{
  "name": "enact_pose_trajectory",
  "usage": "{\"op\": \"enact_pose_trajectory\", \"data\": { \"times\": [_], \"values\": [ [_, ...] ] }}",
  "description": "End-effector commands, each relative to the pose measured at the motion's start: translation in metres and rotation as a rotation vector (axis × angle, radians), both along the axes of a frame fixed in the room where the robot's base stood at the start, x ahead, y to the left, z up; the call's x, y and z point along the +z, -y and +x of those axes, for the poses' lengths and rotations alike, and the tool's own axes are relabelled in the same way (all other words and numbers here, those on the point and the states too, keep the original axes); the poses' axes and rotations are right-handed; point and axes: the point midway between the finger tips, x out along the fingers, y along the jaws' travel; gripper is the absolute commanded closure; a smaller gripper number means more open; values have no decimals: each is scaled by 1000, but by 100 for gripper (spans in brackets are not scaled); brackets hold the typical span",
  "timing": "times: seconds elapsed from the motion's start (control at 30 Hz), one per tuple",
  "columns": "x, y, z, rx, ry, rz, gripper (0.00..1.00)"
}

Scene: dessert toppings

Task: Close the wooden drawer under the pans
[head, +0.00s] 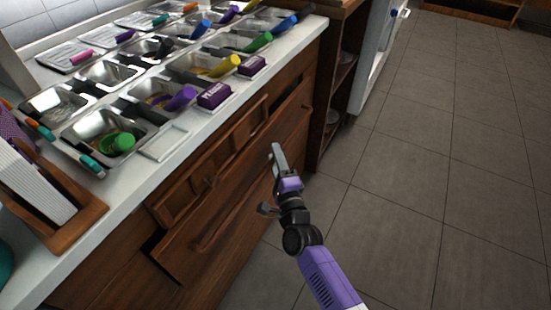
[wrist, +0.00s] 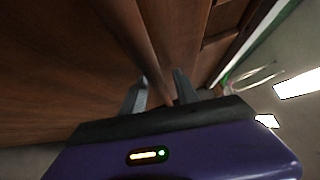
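The wooden drawer (head: 230,215) is the long lower front under the counter with the pans. It appears to stand out a little from the cabinet, with a dark gap at its left end. My gripper (head: 277,152) is in front of the right part of this drawer front. In the wrist view my gripper (wrist: 160,90) has its two grey fingers apart, with a wooden bar or edge (wrist: 135,35) running down towards the space between them. I cannot tell whether the fingers touch the wood.
Metal pans (head: 108,73) with colourful-handled utensils and purple boxes (head: 214,95) stand on the white counter (head: 150,165). A wooden rack (head: 75,230) is at the left. An open shelf unit (head: 340,80) stands beyond the drawers. The tiled floor (head: 430,180) at right is clear.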

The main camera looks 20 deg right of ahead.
Motion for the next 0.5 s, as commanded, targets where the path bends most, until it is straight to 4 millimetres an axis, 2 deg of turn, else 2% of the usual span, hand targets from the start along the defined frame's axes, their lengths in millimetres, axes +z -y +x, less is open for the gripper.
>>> {"op": "enact_pose_trajectory", "data": {
  "times": [0.27,0.43,0.5],
  "values": [
    [0,1,1,0,-2,-1,63],
    [0,0,1,0,-2,0,96],
    [0,0,1,0,-2,0,100]
  ]
}}
